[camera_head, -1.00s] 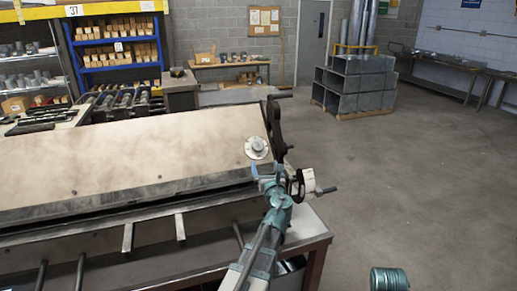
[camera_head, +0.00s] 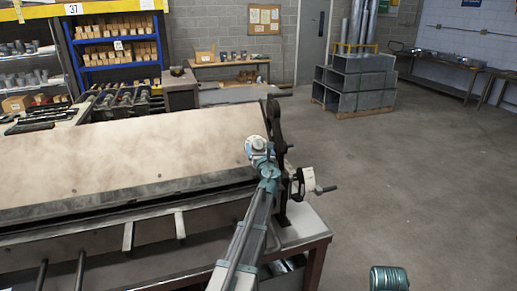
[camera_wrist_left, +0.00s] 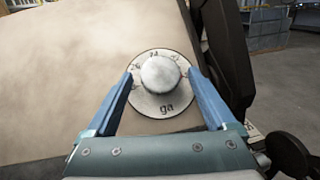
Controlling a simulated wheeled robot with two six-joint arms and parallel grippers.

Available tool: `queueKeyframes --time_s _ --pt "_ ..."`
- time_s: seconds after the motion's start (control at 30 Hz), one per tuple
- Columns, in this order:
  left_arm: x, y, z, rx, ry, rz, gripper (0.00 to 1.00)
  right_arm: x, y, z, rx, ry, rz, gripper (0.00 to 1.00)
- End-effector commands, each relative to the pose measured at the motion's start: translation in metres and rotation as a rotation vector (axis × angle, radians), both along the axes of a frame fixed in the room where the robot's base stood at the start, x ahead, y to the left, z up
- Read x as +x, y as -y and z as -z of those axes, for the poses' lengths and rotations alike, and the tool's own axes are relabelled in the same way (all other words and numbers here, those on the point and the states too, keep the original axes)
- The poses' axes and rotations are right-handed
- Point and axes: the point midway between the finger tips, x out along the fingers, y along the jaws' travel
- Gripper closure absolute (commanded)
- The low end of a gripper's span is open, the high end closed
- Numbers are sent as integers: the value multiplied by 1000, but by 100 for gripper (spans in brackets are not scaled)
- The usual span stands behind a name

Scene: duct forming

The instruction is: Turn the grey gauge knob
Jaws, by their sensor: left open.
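The grey gauge knob (camera_wrist_left: 160,75) sits on a round pale dial plate (camera_wrist_left: 165,108) with markings and the letters "ga", on the machine's sloping beige panel. In the head view the knob (camera_head: 258,143) shows near the panel's right end, just beyond the gripper. My left gripper (camera_wrist_left: 158,84) is open, its two blue fingers on either side of the knob and dial, with gaps visible between fingers and knob. In the head view my left gripper (camera_head: 260,155) overlaps the lower part of the dial.
The beige panel (camera_head: 130,155) spans the forming machine. A black arm (camera_head: 274,125) stands right of the knob, with a crank handle (camera_head: 322,189) below it. Grey ducts (camera_head: 355,85) are stacked on the floor behind. The floor at right is clear.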

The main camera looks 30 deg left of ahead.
Motion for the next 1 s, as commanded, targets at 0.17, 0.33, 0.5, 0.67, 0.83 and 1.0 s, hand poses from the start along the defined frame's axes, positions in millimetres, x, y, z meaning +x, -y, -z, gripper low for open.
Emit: queueKeyframes --time_s 0.17,0.33,0.5,0.67,0.83,1.0 --pt "0 0 0 0 0 0 11 0 0 0 0 0 0 50" --pt "0 0 0 0 0 0 38 0 0 0 0 0 0 50" --pt "0 0 0 0 0 0 69 0 0 0 0 0 0 50" --pt "0 0 0 0 0 0 97 0 0 0 0 0 0 50" --pt "1 1 0 -6 5 -6 97 0 0 0 0 0 0 50" --pt "2 2 0 -33 36 -47 97 0 0 1 0 0 0 50"
